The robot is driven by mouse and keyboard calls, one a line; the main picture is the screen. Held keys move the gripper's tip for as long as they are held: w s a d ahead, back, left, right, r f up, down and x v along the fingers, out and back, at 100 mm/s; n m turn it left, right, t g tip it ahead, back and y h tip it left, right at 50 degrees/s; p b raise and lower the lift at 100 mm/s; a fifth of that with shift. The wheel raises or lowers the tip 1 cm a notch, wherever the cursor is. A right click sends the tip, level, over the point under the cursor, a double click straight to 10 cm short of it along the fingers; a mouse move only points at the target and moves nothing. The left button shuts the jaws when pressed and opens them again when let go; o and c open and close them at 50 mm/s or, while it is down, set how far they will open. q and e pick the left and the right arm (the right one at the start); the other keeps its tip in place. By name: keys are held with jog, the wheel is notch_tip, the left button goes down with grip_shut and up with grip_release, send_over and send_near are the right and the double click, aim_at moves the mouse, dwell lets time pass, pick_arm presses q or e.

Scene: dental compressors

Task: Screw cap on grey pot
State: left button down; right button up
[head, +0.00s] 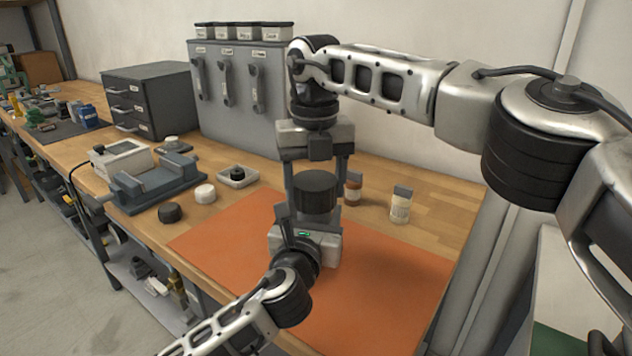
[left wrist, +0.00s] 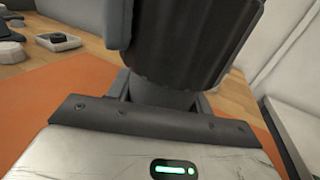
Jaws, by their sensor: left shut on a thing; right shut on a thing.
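A wide dark cap (head: 315,184) sits between the fingers of my right gripper (head: 316,172), which reaches down from above and is shut on it. In the left wrist view the cap (left wrist: 190,45) shows a ribbed dark side and looks tilted in the picture. The grey pot (left wrist: 165,95) shows as a narrower part directly under the cap. My left gripper (head: 309,216) is shut on the pot from the front, above the orange mat. The pot is mostly hidden by the cap and the left gripper. Whether the thread is engaged cannot be seen.
The orange mat (head: 216,245) lies below. Left of it are a black lid (head: 169,212), a white lid (head: 205,193), a small tray (head: 250,175) and a grey vise-like fixture (head: 155,182). Two small bottles (head: 400,207) (head: 353,190) stand right. A grey panel (head: 233,120) stands behind.

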pick_arm(q)
jog(key=shift+f, duration=0.1)
pick_arm(e)
jog(key=m, duration=0.8)
jog(key=shift+a, duration=0.15)
jog(key=m, duration=0.4)
jog(key=shift+m, duration=0.4)
jog(key=m, duration=0.2)
jog(key=shift+w+a+m, duration=0.1)
jog(key=shift+m, duration=0.3)
jog(key=m, duration=0.7)
jog(key=shift+w, duration=0.1)
jog(key=m, duration=0.7)
jog(key=o, duration=1)
jog(key=shift+c, duration=0.2)
